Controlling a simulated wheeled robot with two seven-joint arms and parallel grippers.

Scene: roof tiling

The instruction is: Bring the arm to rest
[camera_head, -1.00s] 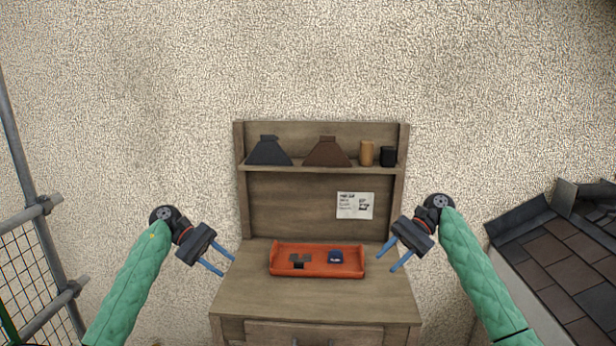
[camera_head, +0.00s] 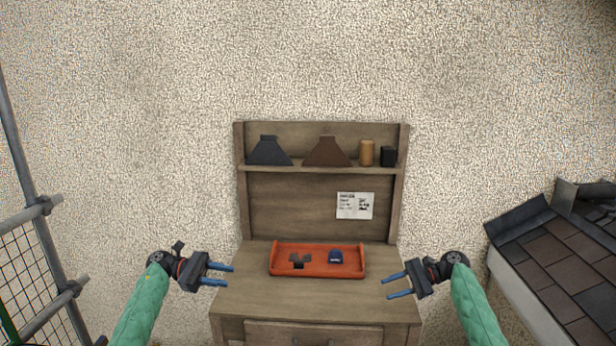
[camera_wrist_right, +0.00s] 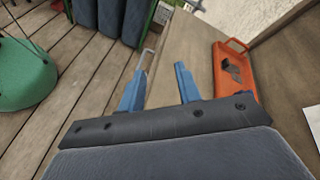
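My left gripper (camera_head: 222,275) is at the left side of the wooden bench, its blue fingers apart and nothing between them. My right gripper (camera_head: 392,285) is at the right side of the bench, its blue fingers apart and empty. Both point inward toward the bench. In the right wrist view the right gripper's two fingers (camera_wrist_right: 158,88) stand apart over the bench top, with nothing between them.
The wooden bench (camera_head: 260,302) carries an orange tray (camera_head: 320,274) with dark pieces and a blue item (camera_head: 336,256). Scaffolding (camera_head: 38,210) stands left; a tiled roof (camera_head: 560,265) lies right.

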